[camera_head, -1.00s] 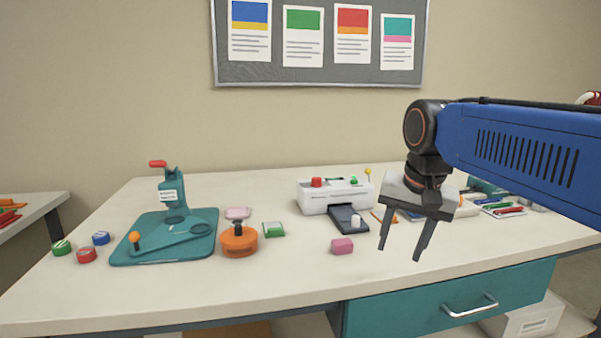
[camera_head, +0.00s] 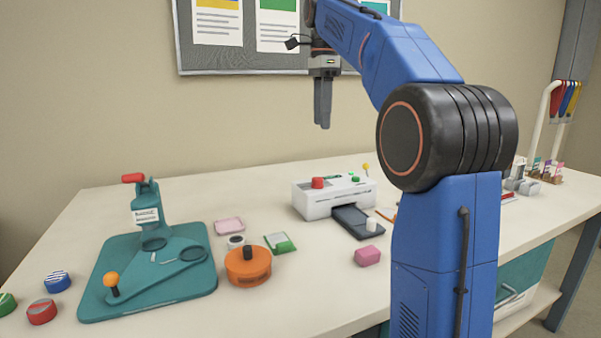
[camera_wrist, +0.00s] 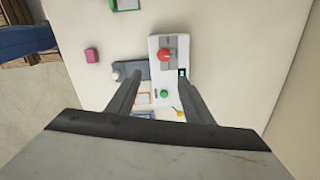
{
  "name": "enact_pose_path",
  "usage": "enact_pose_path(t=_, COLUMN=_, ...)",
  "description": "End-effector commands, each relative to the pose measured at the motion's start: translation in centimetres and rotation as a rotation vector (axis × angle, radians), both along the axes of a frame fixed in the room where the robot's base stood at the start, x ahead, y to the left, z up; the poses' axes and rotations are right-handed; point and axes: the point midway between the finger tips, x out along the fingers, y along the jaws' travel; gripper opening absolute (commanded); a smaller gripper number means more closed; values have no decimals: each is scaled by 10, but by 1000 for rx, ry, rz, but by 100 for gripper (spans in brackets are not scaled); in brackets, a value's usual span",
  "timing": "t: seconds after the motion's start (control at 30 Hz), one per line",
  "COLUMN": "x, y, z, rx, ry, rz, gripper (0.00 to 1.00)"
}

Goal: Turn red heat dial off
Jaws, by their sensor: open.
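The white laminator (camera_head: 331,198) stands on the table, right of the middle. Its red heat dial (camera_head: 318,183) is on top at the left end, and a small green knob (camera_head: 355,179) is at the right end. In the wrist view the red dial (camera_wrist: 167,55) lies beyond my fingertips, and the green knob (camera_wrist: 164,93) shows between the fingers. My gripper (camera_head: 322,126) hangs fingers down, well above the laminator and apart from it. It is open and empty; the wrist view shows the two fingers (camera_wrist: 160,74) spread. The dial's setting is too small to read.
A dark tray (camera_head: 358,222) with a small white cylinder sticks out at the laminator's front. A pink block (camera_head: 367,256), an orange round tool (camera_head: 247,267) and a teal press (camera_head: 150,265) stand to the left and front. A yellow-topped pin (camera_head: 366,168) is behind the laminator.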

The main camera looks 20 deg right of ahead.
Motion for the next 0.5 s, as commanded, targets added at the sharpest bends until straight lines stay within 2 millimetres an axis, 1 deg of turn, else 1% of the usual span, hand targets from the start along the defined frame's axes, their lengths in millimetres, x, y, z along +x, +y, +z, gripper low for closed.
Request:
enact_pose_path(t=0.03, x=4, y=-2, z=2, rx=1, ry=4, rz=-21, gripper=47)
enact_pose_path(t=0.13, x=6, y=-4, z=4, rx=1, ry=9, rz=-46, gripper=47)
enact_pose_path(t=0.23, x=6, y=-4, z=0, rx=2, ry=12, rz=-52, gripper=47)
enact_pose_path(t=0.37, x=6, y=-4, z=-15, rx=3, ry=14, rz=-50, gripper=47)
enact_pose_path(t=0.5, x=6, y=-4, z=-37, rx=2, ry=13, rz=-49, gripper=47)
